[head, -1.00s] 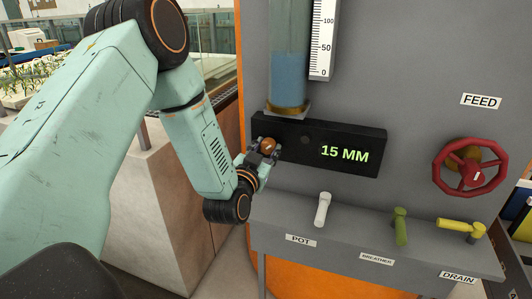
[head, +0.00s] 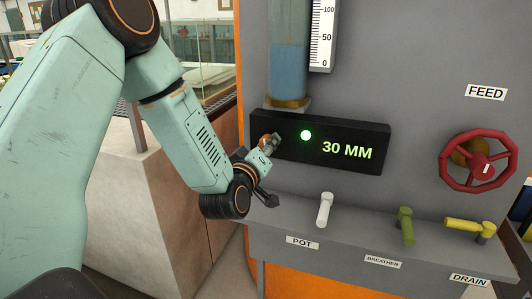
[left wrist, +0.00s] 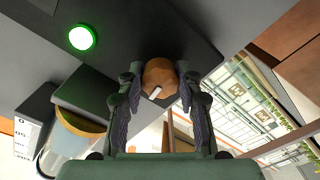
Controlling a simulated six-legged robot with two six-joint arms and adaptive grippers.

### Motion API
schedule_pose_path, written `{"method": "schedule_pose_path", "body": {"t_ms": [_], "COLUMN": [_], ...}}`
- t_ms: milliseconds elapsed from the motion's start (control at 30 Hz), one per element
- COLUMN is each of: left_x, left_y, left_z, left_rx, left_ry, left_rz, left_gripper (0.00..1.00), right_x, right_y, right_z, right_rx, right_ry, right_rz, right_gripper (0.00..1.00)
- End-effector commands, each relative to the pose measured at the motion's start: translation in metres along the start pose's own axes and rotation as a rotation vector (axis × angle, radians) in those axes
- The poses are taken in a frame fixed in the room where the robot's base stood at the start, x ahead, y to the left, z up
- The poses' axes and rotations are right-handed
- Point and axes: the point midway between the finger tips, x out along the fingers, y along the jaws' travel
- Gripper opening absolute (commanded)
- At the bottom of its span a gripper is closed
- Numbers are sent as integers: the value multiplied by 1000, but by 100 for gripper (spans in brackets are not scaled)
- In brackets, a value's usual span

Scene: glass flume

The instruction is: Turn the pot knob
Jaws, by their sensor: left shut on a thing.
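The brown knob (head: 265,140) is at the left end of the black display box and is partly hidden by my left gripper (head: 270,146). The left wrist view shows the knob (left wrist: 160,73), with a pale pointer mark, between the two fingers of my left gripper (left wrist: 158,88). The fingers are shut on the knob from both sides. The display (head: 347,151) reads 30 MM, and a green lamp (head: 306,135) is lit beside it. The lamp also glows in the wrist view (left wrist: 81,38). My right gripper is out of view.
Below the box, a ledge carries a white lever (head: 325,209) above the POT label, a green lever (head: 405,226) and a yellow lever (head: 466,225). A red FEED handwheel (head: 478,161) is at the right. A water tube (head: 288,70) with a scale stands above the box.

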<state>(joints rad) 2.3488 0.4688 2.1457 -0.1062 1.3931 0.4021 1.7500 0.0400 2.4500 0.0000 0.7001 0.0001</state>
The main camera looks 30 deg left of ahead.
Motion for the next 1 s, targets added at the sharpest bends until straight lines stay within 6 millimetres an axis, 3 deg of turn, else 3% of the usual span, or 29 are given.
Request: {"method": "schedule_pose_path", "body": {"t_ms": [600,1000], "left_x": [-2,-2], "left_y": [-2,-1], "left_z": [6,5], "left_rx": [-578,-841], "left_ry": [-11,-12], "left_rz": [-9,-12], "left_gripper": [4,4], "right_x": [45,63], "right_y": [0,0], "right_z": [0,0], "right_rx": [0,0], "right_ry": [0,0], "right_rz": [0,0], "right_gripper": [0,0]}}
